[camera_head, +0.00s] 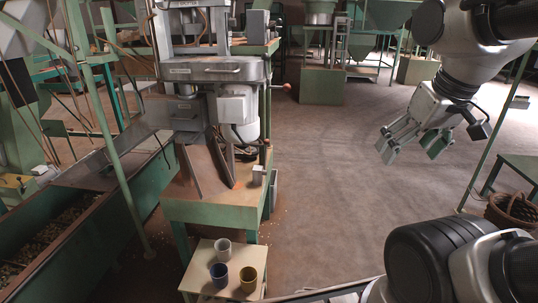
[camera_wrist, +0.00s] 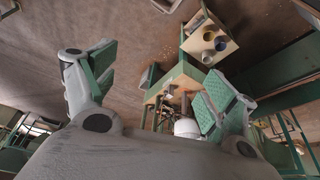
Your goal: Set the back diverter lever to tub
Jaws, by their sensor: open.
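A lever with a red knob (camera_head: 287,87) sticks out from the right side of the grey and green machine (camera_head: 215,68). It is small in the head view, and I cannot tell whether it is the back diverter lever or which way it is set. My gripper (camera_head: 411,147) is open and empty, up in the air at the right, well apart from the machine. In the wrist view my gripper (camera_wrist: 158,82) also shows open, with green pads and nothing between them. The lever cannot be made out in the wrist view.
A long green trough (camera_head: 100,240) lies at left. A wicker basket (camera_head: 512,212) stands at right. The middle floor is clear.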

